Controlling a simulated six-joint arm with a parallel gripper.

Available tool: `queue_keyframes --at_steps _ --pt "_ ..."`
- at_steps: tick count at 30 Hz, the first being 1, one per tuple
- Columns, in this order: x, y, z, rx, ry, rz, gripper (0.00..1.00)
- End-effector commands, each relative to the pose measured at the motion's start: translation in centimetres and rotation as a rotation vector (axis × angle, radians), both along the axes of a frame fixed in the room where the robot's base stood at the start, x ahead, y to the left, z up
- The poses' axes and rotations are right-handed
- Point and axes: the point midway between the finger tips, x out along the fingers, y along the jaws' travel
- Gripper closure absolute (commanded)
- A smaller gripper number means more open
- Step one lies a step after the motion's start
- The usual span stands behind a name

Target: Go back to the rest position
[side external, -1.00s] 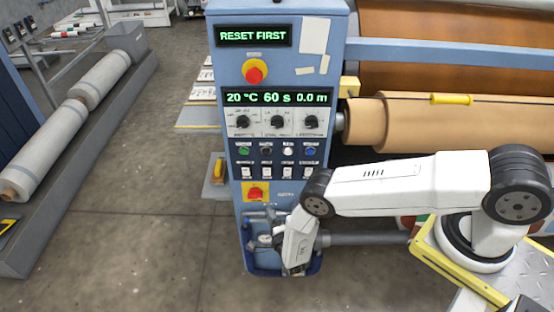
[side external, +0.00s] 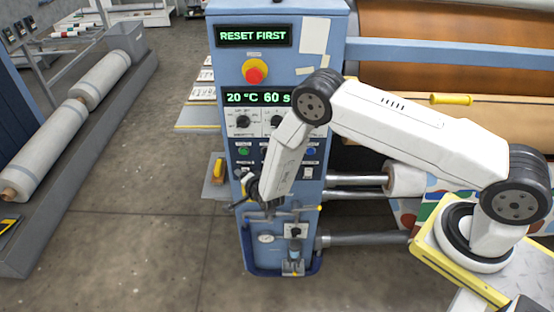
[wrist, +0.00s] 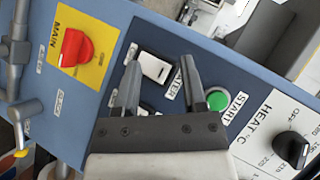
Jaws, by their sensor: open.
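My gripper (side external: 247,190) is at the left edge of the blue control cabinet (side external: 227,110), in front of its lower panel. In the wrist view my gripper (wrist: 160,74) has its two dark fingers apart with nothing between them. Past the fingers are a white rocker switch (wrist: 154,67) and a green START button (wrist: 217,99). The red MAIN switch (wrist: 74,47) on its yellow plate lies left of the fingers. In the side view my arm hides part of the panel and the right end of the lower display.
The top display (side external: 253,36) reads RESET FIRST, above a red emergency button (side external: 254,72). A gauge (side external: 265,238) and small valve fittings (side external: 294,232) sit low on the cabinet. Rollers (side external: 403,179) lie right, behind my arm. The floor (side external: 150,240) left of the cabinet is open.

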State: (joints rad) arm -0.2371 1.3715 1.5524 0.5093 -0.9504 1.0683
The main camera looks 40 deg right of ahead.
Motion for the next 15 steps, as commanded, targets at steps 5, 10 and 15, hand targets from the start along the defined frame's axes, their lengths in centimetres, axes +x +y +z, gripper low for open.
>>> queue_keyframes --at_steps 5,10,15 --pt "0.2 -0.1 3.6 -0.065 0.102 0.087 0.46" --pt "-0.5 -0.3 6.8 -0.131 0.199 0.181 0.46" --pt "-1.9 -0.7 9.8 -0.199 0.292 0.280 0.46"
